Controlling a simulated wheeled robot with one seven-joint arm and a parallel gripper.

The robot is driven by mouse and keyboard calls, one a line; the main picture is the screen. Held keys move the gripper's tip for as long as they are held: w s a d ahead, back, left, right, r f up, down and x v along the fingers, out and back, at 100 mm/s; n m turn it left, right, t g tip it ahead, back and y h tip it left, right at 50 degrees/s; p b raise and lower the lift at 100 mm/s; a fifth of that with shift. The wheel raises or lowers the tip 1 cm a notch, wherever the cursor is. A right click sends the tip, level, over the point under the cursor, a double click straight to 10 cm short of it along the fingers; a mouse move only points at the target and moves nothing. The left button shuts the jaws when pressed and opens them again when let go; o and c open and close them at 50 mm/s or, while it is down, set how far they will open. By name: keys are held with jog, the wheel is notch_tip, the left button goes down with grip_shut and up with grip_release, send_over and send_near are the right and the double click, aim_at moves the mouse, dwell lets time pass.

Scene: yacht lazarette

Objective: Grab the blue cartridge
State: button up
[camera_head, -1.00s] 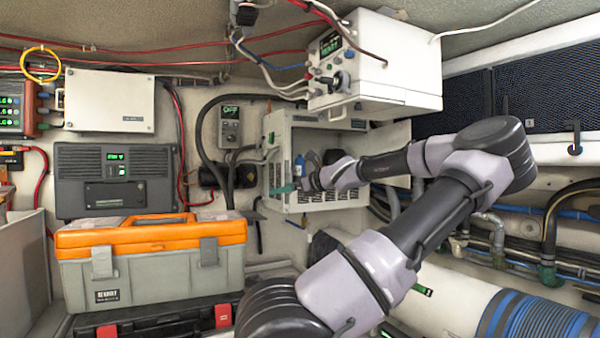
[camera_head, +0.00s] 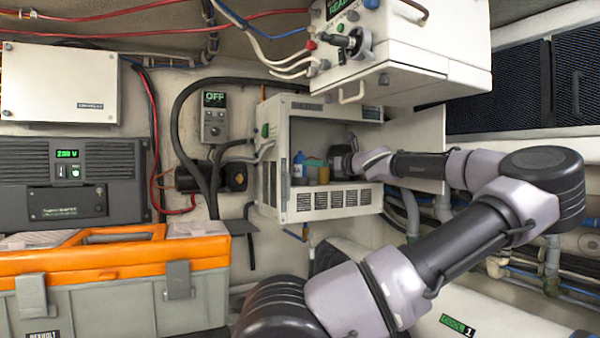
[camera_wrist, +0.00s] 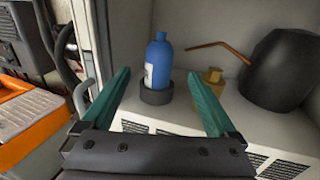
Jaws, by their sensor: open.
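The blue cartridge (camera_wrist: 158,58) is a small upright bottle with a white label and a narrow neck. It stands in a dark round holder (camera_wrist: 156,93) inside the open white cabinet (camera_head: 274,165). In the head view the cartridge (camera_head: 298,167) shows at the left of the opening. My gripper (camera_wrist: 159,74) is open and empty, its teal fingers spread to the left and right of the cartridge in the wrist view. Whether the fingertips reach past it is hard to tell. In the head view my wrist is at the opening, right of the cartridge.
A brass fitting (camera_wrist: 212,78) with a copper tube stands close to the right finger, and a dark rounded tank (camera_wrist: 280,70) is farther right. The cabinet's slotted front lip (camera_head: 332,200) runs below. A white box (camera_head: 435,60) overhangs above.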

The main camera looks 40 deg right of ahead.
aim_at(300, 160)
jog(key=w, duration=0.3)
jog(key=shift+w+d, duration=0.15)
jog(key=shift+w, duration=0.2)
jog(key=shift+w+r, duration=0.15)
jog(key=shift+w, duration=0.75)
jog(key=shift+w+r, duration=0.2)
jog(key=shift+w, duration=0.75)
jog(key=shift+w+r, duration=0.15)
jog(key=shift+w, duration=0.75)
grip_shut()
